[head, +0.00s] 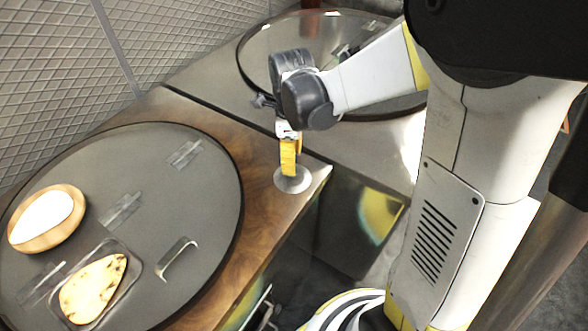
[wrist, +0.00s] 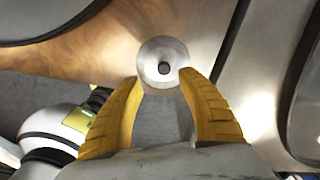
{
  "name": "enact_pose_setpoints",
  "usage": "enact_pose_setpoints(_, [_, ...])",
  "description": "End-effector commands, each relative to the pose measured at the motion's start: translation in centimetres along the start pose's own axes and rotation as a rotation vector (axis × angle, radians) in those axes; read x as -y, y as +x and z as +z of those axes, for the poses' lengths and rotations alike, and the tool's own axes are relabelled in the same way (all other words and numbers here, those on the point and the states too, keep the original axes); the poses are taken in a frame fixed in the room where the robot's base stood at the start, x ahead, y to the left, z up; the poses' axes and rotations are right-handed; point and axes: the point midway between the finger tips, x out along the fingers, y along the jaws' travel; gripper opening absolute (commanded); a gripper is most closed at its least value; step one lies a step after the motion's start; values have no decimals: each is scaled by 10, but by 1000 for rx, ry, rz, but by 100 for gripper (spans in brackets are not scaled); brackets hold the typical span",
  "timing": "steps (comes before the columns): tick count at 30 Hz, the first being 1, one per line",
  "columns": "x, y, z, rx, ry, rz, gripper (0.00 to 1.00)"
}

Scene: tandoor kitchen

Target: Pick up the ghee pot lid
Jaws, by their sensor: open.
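The ghee pot lid (head: 293,181) is a small round silvery disc near the corner of the wooden counter. In the wrist view the lid (wrist: 163,55) shows a dark knob at its centre. My gripper (head: 289,168) points down right over the lid in the head view. In the wrist view my gripper (wrist: 158,78) has its yellow fingers spread, with the tips at the lid's near edge. The fingers hold nothing. I cannot tell whether the tips touch the lid. No pot shows under the lid.
A large dark round plate (head: 210,215) fills the left of the wooden counter (head: 262,212). On it are a wooden bowl (head: 20,243) with white content and a tray (head: 133,262) with flatbread (head: 93,289). Another round top (head: 262,50) lies behind my arm. The counter's edge drops off beside the lid.

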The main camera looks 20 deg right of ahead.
Motion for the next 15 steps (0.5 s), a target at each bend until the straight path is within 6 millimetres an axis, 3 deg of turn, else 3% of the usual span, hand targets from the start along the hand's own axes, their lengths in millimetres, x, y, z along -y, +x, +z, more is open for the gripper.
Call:
enact_pose_setpoints(8, [2, 23, 1, 0, -1, -1, 46])
enact_pose_setpoints(15, [5, 61, 2, 1, -2, -1, 46])
